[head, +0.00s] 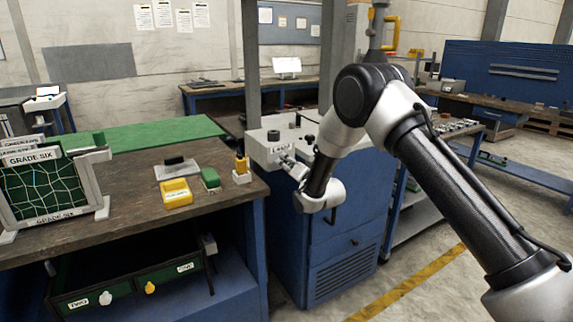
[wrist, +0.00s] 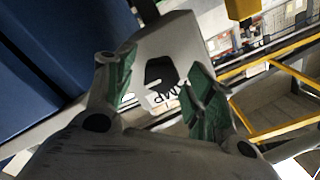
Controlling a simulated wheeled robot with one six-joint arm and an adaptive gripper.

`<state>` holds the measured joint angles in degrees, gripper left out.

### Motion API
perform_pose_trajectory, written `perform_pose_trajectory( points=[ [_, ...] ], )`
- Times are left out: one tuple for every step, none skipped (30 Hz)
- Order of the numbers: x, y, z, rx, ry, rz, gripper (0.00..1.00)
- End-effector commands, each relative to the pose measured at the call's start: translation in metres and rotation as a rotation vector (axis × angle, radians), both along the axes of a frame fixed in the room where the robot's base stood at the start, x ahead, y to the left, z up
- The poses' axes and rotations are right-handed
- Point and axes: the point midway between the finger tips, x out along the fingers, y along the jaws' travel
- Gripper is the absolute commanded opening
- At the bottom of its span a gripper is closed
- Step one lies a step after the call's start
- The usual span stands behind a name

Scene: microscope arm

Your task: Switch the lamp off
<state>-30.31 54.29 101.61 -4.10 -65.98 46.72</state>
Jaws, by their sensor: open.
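My gripper (head: 290,165) is at the front of the box. In the wrist view its green-padded fingers (wrist: 163,85) are spread, one to each side of the switch, with nothing held. I cannot tell whether they touch the box or which way the switch is set.
Black knobs (head: 273,136) stand on the white top. The blue cabinet (head: 340,235) is below my forearm.

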Motion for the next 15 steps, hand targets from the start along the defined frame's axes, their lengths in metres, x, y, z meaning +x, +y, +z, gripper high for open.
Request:
perform_pose_trajectory(
  points=[
    [0.0043,0.0030,0.0004,0.001,-0.001,0.000,0.54],
    [0.0060,0.0042,0.0004,0.001,-0.001,0.000,0.54],
    [0.0079,0.0055,0.0004,0.001,-0.001,0.000,0.54],
    [0.0089,0.0062,0.0004,0.000,-0.001,0.001,0.54],
    [0.0096,0.0067,0.0004,0.000,0.000,0.000,0.54],
    [0.0102,0.0069,0.0004,0.000,0.000,0.000,0.54],
    [0.0102,0.0070,0.0002,0.000,0.000,0.000,0.54],
    [0.0102,0.0070,0.0002,0.000,0.000,0.000,0.54],
    [0.0101,0.0070,0.0001,-0.001,-0.001,0.000,0.54],
    [0.0101,0.0070,0.0001,-0.001,-0.001,0.000,0.54],
    [0.0101,0.0069,0.0002,-0.001,0.000,-0.001,0.54],
    [0.0101,0.0069,0.0002,-0.001,-0.001,0.000,0.52],
    [0.0100,0.0068,0.0002,-0.001,-0.001,0.000,0.47],
    [0.0100,0.0068,0.0002,-0.001,-0.001,0.000,0.41],
    [0.0100,0.0068,0.0002,-0.001,-0.001,0.000,0.34]
  ],
)
